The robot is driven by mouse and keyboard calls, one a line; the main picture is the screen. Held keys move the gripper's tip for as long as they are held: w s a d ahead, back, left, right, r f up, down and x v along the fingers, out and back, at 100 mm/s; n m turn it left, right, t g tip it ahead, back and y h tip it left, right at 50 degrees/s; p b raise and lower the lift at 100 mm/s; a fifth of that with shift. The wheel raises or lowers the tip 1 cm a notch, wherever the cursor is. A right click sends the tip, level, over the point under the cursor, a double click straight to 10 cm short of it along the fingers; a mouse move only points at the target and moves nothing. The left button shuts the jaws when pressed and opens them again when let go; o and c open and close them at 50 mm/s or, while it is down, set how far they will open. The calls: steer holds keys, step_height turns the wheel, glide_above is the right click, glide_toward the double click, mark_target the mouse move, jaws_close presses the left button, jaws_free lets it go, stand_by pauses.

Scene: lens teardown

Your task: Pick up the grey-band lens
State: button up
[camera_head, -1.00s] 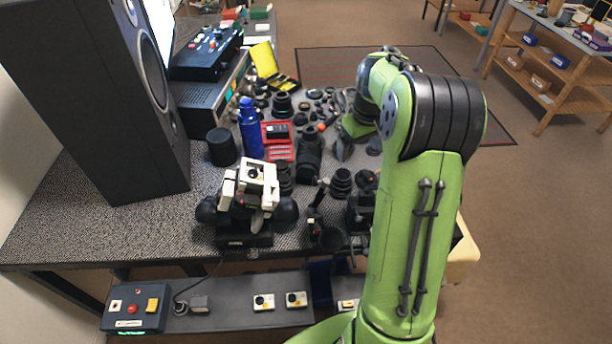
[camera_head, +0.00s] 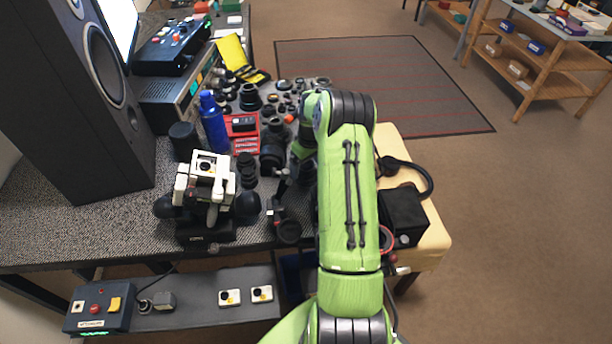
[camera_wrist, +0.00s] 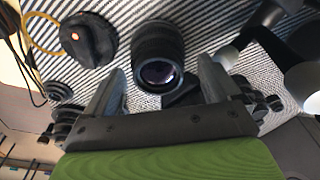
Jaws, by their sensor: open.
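In the wrist view, a dark cylindrical lens (camera_wrist: 157,40) with ribbed sides and a purplish glass front is on the striped surface. I cannot make out a grey band on it, so I cannot tell if it is the grey-band lens. My gripper (camera_wrist: 162,72) is open, with one finger on each side of the lens's glass end; contact cannot be told. In the head view, my arm hides the gripper and part of the bench. Several dark lenses (camera_head: 249,97) stand on the bench there, too small to tell a grey band.
In the wrist view, a black knob-like part (camera_wrist: 90,42) with an orange dot lies left of the lens. In the head view, a blue bottle (camera_head: 213,125), red case (camera_head: 244,145) and white-and-black device (camera_head: 206,182) crowd the bench. A tall speaker (camera_head: 75,110) stands left.

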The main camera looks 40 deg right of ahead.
steer(key=f, duration=0.5)
steer(key=shift+w+d+b, duration=0.15)
steer(key=shift+w+b, duration=0.15)
steer(key=shift+b, duration=0.1)
steer(key=shift+r, duration=0.15)
steer(key=c, duration=1.1)
